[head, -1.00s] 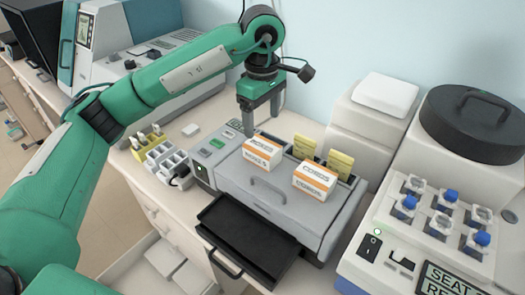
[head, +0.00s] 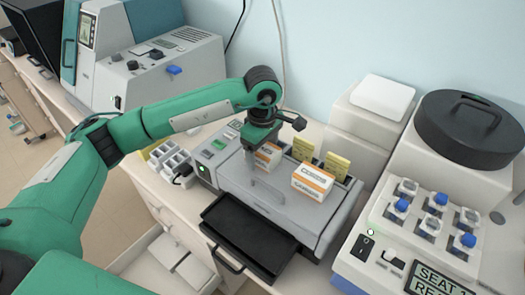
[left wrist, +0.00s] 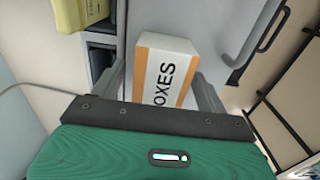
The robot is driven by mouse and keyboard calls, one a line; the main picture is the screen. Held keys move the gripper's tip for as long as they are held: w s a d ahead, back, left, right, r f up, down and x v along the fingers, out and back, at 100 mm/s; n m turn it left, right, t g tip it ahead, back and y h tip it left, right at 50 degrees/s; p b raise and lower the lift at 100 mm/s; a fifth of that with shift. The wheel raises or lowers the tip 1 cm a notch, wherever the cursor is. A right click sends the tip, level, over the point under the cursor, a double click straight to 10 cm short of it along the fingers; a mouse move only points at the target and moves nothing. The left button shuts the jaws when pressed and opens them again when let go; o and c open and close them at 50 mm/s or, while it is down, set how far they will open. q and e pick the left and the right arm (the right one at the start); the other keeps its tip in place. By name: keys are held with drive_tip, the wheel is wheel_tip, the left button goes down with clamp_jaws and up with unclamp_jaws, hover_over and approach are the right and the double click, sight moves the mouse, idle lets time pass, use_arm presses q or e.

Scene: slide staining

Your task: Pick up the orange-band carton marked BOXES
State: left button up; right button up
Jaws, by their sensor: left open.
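The orange-band carton marked BOXES (head: 268,156) stands on top of the grey machine, partly hidden by my left gripper (head: 257,152). In the left wrist view the white carton (left wrist: 168,73) shows its orange band and the black letters "OXES"; the first letter is cut off from sight. My left gripper is open, with one finger on each side of the carton and its palm low in that picture. A gap shows at the right finger; I cannot tell whether the left finger touches. My right gripper is out of view.
A second orange-band carton (head: 313,181) stands close to the right on the grey machine (head: 282,208). Yellow cards (head: 334,166) stand behind it. A black tray (head: 248,236) juts out in front. A white device with blue-capped vials (head: 438,199) is at the right.

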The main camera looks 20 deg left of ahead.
use_arm(q)
drive_tip(key=c, duration=1)
drive_tip(key=shift+r, duration=0.1)
drive_tip(key=shift+c, duration=0.2)
